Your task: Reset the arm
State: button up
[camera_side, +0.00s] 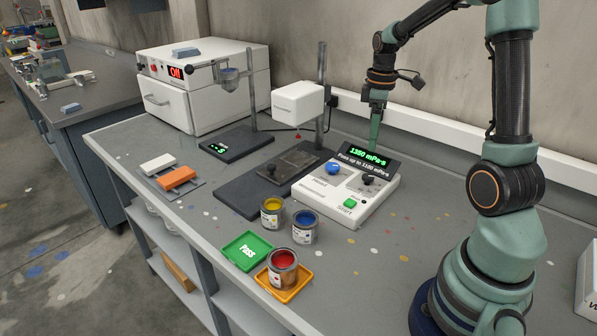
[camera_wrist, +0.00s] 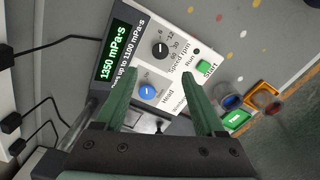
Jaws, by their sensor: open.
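My gripper (camera_side: 376,122) points down behind the white viscometer control box (camera_side: 352,195) in the side view. In the wrist view my gripper (camera_wrist: 160,85) shows two green fingers spread apart with nothing between them. The box's knobs and Start button (camera_wrist: 207,68) show beyond the fingers. Its display (camera_side: 368,155) reads 1350 mPa·s, with a line about passing up to 1100 mPa·s. The blue knob (camera_side: 333,169) and the black knob (camera_side: 369,179) are clear of the fingers as far as I can tell.
A red paint can (camera_side: 283,268) stands on the orange tray (camera_side: 297,290). The green Pass tray (camera_side: 235,258) is empty. A yellow can (camera_side: 271,212) and a blue can (camera_side: 304,228) stand near the box. A stand with a white head (camera_side: 298,101) rises left of my gripper.

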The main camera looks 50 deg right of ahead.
jog(key=shift+r, duration=0.7)
jog(key=s+a+r+m+t, duration=0.2)
jog(key=a+r, duration=0.1)
jog(key=a, duration=0.8)
jog(key=s+a+r+m+t, duration=0.2)
jog(key=s+a+r+t, duration=0.1)
jog(key=a, duration=0.9)
jog(key=shift+r+m+t, duration=0.3)
jog(key=shift+r, duration=0.4)
